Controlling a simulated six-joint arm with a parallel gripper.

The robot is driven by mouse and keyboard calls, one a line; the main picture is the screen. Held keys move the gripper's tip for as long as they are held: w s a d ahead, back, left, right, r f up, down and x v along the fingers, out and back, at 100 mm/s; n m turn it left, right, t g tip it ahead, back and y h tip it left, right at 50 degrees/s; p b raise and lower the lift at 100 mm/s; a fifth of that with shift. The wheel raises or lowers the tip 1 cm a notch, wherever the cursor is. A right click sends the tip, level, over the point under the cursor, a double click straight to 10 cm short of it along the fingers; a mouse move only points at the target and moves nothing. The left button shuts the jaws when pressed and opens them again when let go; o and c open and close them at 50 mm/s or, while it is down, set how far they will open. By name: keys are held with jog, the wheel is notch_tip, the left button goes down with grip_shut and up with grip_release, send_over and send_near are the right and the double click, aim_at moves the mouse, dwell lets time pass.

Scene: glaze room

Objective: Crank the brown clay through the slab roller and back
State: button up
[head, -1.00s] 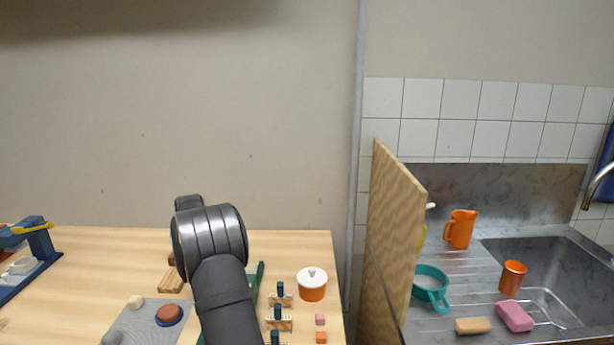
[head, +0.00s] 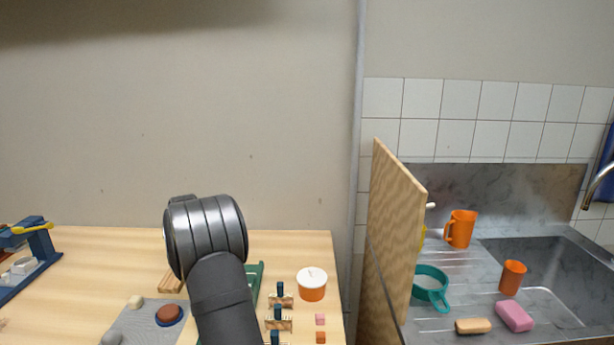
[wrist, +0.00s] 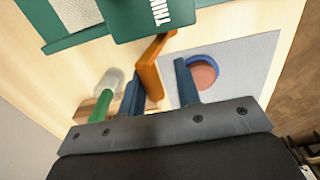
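The slab roller's green body (wrist: 160,15) is at the top of the wrist view, with a pale bed (wrist: 77,14) in a green frame beside it. Its green frame also shows past my arm in the head view (head: 259,284). An orange crank (wrist: 150,68) reaches from the body towards my gripper (wrist: 159,69). My two blue fingers stand apart, with the crank's end between them, closer to the left finger; I cannot tell if they touch. A brown clay disc (wrist: 203,73) lies in a blue dish on the grey mat; it also shows in the head view (head: 169,314).
A green-handled item (wrist: 101,107) lies left of my fingers. Small racks (head: 280,300), coloured blocks (head: 320,319) and an orange-and-white pot (head: 312,285) stand right of my arm. A blue device (head: 38,245) is far left. A wooden partition (head: 392,240) separates the sink.

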jog(key=shift+s+r, duration=0.15)
jog(key=shift+s, duration=0.35)
jog(key=shift+s, duration=1.5)
jog(key=shift+s+f, duration=0.3)
jog(key=shift+s, duration=0.3)
jog(key=shift+s+f, duration=0.25)
jog(key=shift+s, duration=0.35)
jog(key=shift+f, duration=0.1)
